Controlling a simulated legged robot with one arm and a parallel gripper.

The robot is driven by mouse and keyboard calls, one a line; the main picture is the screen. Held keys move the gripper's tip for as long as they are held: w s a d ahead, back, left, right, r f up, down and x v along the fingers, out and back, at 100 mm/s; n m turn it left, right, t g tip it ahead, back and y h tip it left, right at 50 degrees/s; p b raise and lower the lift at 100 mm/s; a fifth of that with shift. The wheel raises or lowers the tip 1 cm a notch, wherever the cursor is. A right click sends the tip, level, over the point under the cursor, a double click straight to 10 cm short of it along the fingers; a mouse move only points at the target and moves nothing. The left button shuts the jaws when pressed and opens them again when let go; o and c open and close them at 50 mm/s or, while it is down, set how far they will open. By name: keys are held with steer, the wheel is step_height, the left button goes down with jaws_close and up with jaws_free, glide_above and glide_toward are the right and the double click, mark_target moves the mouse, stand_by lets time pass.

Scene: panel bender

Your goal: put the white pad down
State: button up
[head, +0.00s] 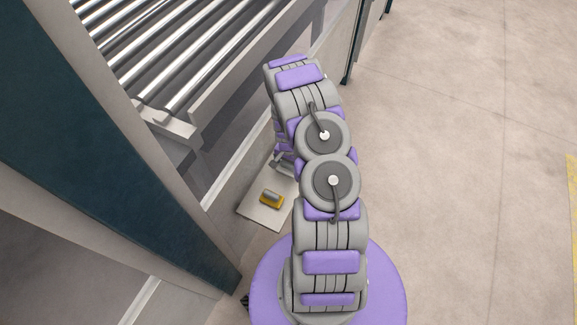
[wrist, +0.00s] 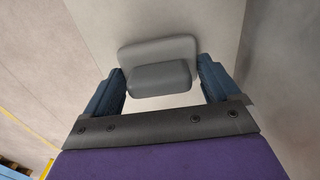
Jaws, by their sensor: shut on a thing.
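My gripper (wrist: 160,66) has its two blue fingers on either side of a pad (wrist: 158,78) in the wrist view and is shut on it. The pad looks pale to mid grey there, with a rounded plate behind a thicker block. A pale surface lies behind it; I cannot tell whether the pad touches it. In the head view my gripper (head: 283,163) is mostly hidden behind my arm, and the pad cannot be made out.
A small pale shelf (head: 252,215) juts out beside the machine, with a yellow and grey block (head: 271,199) on it. A roller conveyor (head: 190,60) is at upper left, and a dark blue post (head: 110,150) crosses the left side. Open floor (head: 470,150) lies to the right.

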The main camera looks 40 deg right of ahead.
steer(key=shift+d+f, duration=0.35)
steer(key=shift+c, duration=0.8)
steer(key=o, duration=0.8)
steer(key=shift+a, duration=0.35)
step_height(320, 180, up, 17)
steer(key=p, duration=0.5)
steer(key=a+r+n, duration=0.3)
steer(key=a+r, duration=0.4)
steer(key=r, duration=0.4)
steer(key=s+a+r+n+g, duration=0.1)
steer(key=s+a+r+n, duration=0.5)
steer(key=s+a+r, duration=0.95)
steer(key=s+a+r+n, duration=0.1)
steer(key=s, duration=0.2)
steer(key=s+a+r+n, duration=0.1)
steer(key=s+r+n, duration=0.1)
steer(key=s, duration=0.2)
steer(key=s+a+r+n, duration=0.1)
steer(key=s+a+r, duration=0.1)
steer(key=s, duration=0.2)
steer(key=shift+r+g, duration=0.25)
steer(key=shift+g, duration=0.15)
